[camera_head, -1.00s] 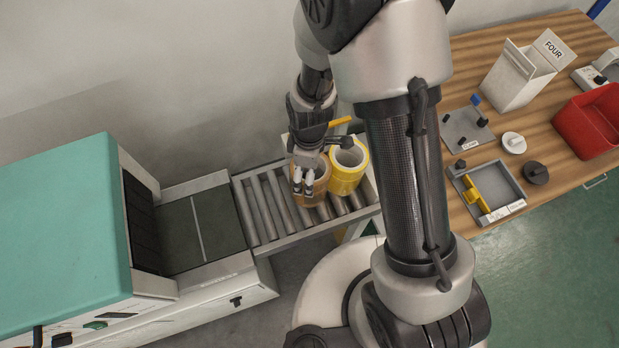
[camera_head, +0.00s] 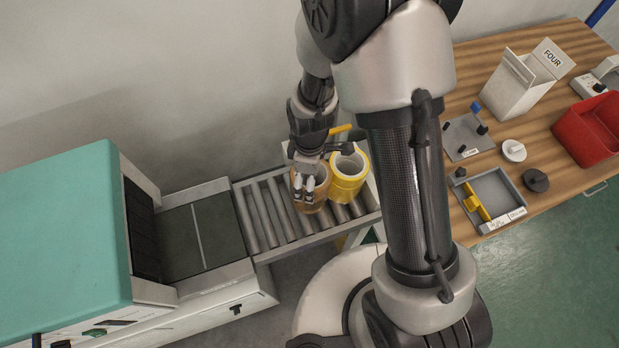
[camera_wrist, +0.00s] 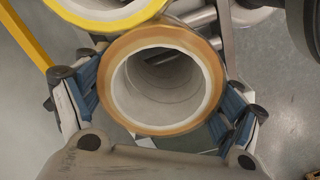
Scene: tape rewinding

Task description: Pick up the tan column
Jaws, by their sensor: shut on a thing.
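The tan column (camera_head: 311,197) is a hollow tan cylinder with a pale inner wall, upright at the right end of the roller conveyor. My gripper (camera_head: 307,186) comes down on it from above. In the wrist view the tan column (camera_wrist: 120,58) sits between the two blue-padded fingers of my gripper (camera_wrist: 163,95), which press on its left and right sides. Its lower edge is hard to see, so I cannot tell if it is clear of the rollers.
A yellow column (camera_head: 348,178) stands close beside the tan one; in the wrist view it also shows (camera_wrist: 105,14). The roller conveyor (camera_head: 264,214) leads left to a green-topped machine (camera_head: 62,235). A wooden table (camera_head: 545,125) at right holds a red bin (camera_head: 590,130) and a white box (camera_head: 512,80).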

